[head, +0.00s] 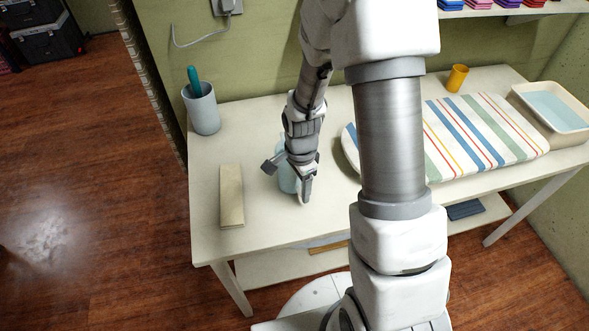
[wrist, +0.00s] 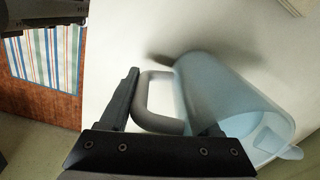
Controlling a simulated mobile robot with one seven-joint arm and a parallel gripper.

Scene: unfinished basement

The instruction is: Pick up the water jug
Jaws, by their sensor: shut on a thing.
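The water jug (wrist: 222,95) is pale blue and translucent, with a grey handle (wrist: 150,102) on its side. In the wrist view the handle lies between the two fingers of my gripper (wrist: 165,105), which is shut on it. In the head view my gripper (head: 288,182) is over the front left part of the white table (head: 262,228). Only a pale blue strip of the jug (head: 287,179) shows there, as my gripper and wrist hide the rest. I cannot tell whether the jug's base touches the table.
A beige block (head: 231,195) lies left of my gripper. A grey cup (head: 203,112) with a teal item stands at the back left. Right are a striped padded board (head: 480,140), a yellow cup (head: 457,78) and a tray (head: 574,138).

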